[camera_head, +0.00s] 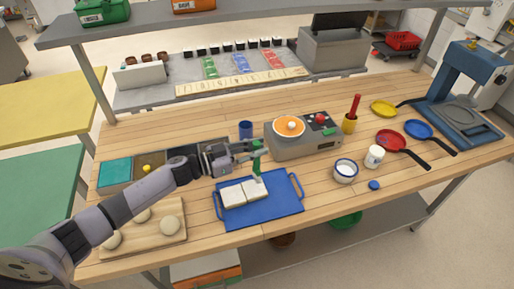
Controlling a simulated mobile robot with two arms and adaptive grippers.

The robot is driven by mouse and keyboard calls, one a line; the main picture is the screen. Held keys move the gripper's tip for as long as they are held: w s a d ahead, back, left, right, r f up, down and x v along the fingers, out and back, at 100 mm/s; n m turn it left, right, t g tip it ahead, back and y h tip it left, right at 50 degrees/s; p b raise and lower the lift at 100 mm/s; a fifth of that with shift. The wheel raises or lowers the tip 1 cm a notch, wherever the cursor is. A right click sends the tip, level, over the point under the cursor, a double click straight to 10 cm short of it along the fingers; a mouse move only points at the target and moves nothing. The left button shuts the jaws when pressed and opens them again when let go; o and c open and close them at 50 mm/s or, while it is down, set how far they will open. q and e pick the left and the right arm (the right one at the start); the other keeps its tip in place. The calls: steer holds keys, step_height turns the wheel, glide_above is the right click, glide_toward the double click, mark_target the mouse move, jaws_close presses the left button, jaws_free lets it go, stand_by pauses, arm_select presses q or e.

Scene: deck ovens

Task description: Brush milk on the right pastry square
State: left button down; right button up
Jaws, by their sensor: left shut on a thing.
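Two pale pastry squares lie side by side on a blue tray (273,213) with handles: the left pastry square (232,196) and the right pastry square (254,190). My left gripper (258,153) is shut on a green-handled brush (256,165), held upright above the tray. The brush's lower end is at the right pastry square; I cannot tell whether it touches. A white bowl with a blue rim (346,169) holds something white, perhaps milk, to the right of the tray. My right gripper is not in view.
A scale-like appliance with an orange top (290,126) stands behind the tray. A white jar (375,156) and blue lid (374,185) lie right. A board with dough balls (170,222) sits front left, partly behind my left arm. Pans (392,138) and a blue press (470,75) stand far right.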

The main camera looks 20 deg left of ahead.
mark_target(256, 140)
arm_select(q)
step_height(256, 140, up, 6)
steer(key=p, duration=0.5)
steer(key=shift+r, duration=0.2)
steer(key=shift+f, duration=0.1)
steer(key=shift+a, duration=0.4)
steer(key=a+b, duration=0.2)
steer(key=a, duration=0.7)
steer(key=shift+a, duration=0.15)
